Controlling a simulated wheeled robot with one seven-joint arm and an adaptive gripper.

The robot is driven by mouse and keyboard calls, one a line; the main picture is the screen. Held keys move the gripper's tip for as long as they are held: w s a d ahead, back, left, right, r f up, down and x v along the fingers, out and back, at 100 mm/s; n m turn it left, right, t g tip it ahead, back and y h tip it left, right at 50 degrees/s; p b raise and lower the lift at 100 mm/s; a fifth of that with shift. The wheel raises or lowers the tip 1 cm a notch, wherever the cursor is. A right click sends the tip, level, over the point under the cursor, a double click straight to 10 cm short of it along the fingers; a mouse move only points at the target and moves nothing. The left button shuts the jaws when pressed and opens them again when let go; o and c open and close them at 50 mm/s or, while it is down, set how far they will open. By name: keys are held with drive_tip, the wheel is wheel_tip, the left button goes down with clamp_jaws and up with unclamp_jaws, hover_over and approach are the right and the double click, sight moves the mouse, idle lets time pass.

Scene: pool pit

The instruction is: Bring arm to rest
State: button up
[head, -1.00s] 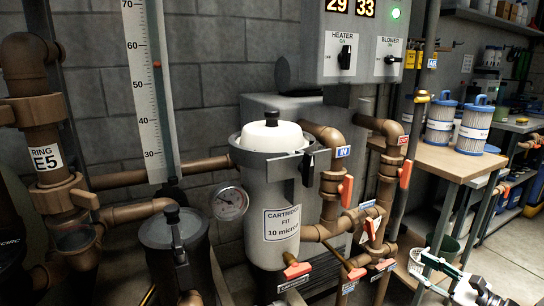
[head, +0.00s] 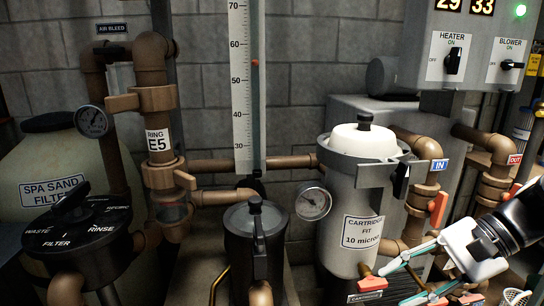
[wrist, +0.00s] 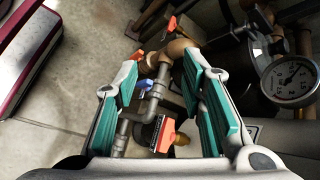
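My gripper (head: 393,286) is at the lower right of the head view, its fingers pointing left, in front of the pipes beside the white cartridge filter (head: 363,205). In the wrist view, my gripper (wrist: 160,62) has its two teal-padded fingers spread well apart, with nothing held between them. Pipes with orange and blue valve handles show beyond and between the fingers. From these views I cannot tell whether a finger touches a pipe.
A pressure gauge (wrist: 289,81) is close on the right of the wrist view. A dark strainer pot (head: 255,245) and a multiport valve (head: 75,225) stand left of the cartridge filter. Bare floor (wrist: 60,120) shows on the left of the wrist view.

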drive_tip(key=s+a+r+n+g+h, duration=0.1)
drive_tip(key=s+a+r+n+h, duration=0.1)
drive_tip(key=s+n+h, duration=0.5)
drive_tip(key=s+a+r+n+h, duration=0.1)
drive_tip(key=s+a+n+h, duration=0.25)
drive_tip(key=s, duration=0.85)
wheel_tip(320, 180, up, 25)
drive_tip(key=d+t+p, duration=0.1)
drive_tip(key=t+p, duration=0.2)
drive_tip(key=p, duration=2)
drive_tip(key=shift+w+t+y, duration=0.15)
drive_tip(key=shift+t+y, duration=0.15)
drive_tip(key=shift+y, duration=0.05)
drive_tip(key=shift+n, duration=0.25)
idle(2.1)
